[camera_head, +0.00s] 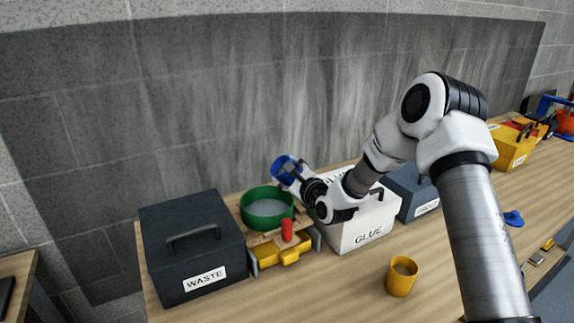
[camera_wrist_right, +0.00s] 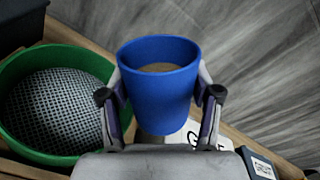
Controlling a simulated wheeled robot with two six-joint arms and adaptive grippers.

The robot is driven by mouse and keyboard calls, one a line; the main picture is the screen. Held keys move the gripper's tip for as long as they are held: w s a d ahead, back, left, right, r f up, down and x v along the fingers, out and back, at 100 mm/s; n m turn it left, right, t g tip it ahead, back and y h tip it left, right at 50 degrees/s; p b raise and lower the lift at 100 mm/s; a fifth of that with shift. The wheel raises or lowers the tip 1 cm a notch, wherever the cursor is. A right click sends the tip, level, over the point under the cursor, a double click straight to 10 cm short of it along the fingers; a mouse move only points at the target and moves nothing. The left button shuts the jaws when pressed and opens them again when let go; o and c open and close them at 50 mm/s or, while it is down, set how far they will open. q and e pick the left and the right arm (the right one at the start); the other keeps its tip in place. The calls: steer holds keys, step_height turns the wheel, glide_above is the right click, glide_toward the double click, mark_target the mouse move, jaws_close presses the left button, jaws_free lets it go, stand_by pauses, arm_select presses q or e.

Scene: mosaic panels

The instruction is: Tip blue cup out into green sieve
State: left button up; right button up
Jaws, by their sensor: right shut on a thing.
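The blue cup (camera_wrist_right: 158,100) is held between the two fingers of my right gripper (camera_wrist_right: 161,97), which are shut on its sides. In the head view the cup (camera_head: 283,166) is in the air just above the far right rim of the green sieve. Something brownish shows inside the cup in the wrist view. The green sieve (camera_head: 268,222) has a round green wall and a grey mesh; no pieces show on the mesh. It also shows in the wrist view at the left (camera_wrist_right: 45,151), apart from the cup. My left gripper is in neither view.
A dark WASTE box (camera_head: 192,240) stands left of the sieve. A yellow tray (camera_head: 282,256) and a red piece (camera_head: 287,230) are in front of it. A white GLUE box (camera_head: 350,228) is to the right. A yellow cup (camera_head: 402,277) stands nearer the front.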

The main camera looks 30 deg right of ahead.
steer(key=n+p, duration=0.2)
steer(key=p, duration=0.1)
steer(key=shift+n+h, duration=0.3)
steer(key=shift+n, duration=0.1)
steer(key=shift+a+f+n, duration=0.15)
steer(key=shift+f+n, duration=0.3)
steer(key=shift+n, duration=0.05)
steer(key=shift+a+f+n+g+b, duration=0.15)
steer(key=shift+f+n+g+b, duration=0.25)
steer(key=shift+n, duration=0.6)
steer(key=shift+a+f+n+h, duration=0.2)
steer(key=shift+n+h, duration=0.2)
steer(key=shift+n, duration=0.4)
steer(key=n, duration=0.1)
steer(key=a+n, duration=0.1)
steer(key=n, duration=0.1)
steer(key=shift+w+n+h, duration=0.2)
steer(key=shift+n+h, duration=0.1)
steer(key=shift+h, duration=0.1)
steer(key=shift+a+r+n, duration=0.15)
steer(key=shift+a+n, duration=0.1)
steer(key=shift+n, duration=0.15)
steer(key=shift+r+n, duration=0.15)
steer(key=shift+n, duration=0.25)
steer(key=shift+a, duration=0.1)
steer(key=shift+r, duration=0.4)
